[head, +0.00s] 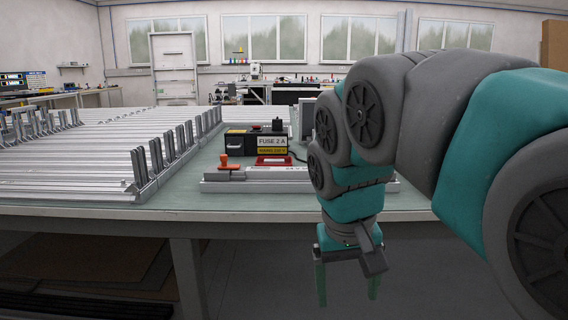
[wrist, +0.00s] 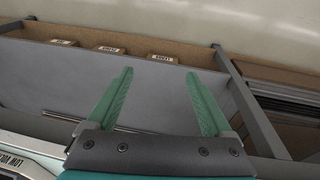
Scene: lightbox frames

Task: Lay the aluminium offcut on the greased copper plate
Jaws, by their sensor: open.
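My gripper (head: 348,294) hangs open and empty in front of the table's near edge, pointing down, with its fingertips below the tabletop. Its two green fingers also show apart in the wrist view (wrist: 160,74), with nothing between them. I cannot pick out the aluminium offcut or the greased copper plate in either view. My arm hides part of the table's right side.
The table (head: 300,215) carries aluminium profiles (head: 75,160) with upright brackets at left. A black box (head: 256,142) marked "FUSE 2 A", a red tray (head: 274,161) and an orange-handled piece (head: 229,161) stand mid-table. Three small labelled boxes (wrist: 110,50) show in the wrist view.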

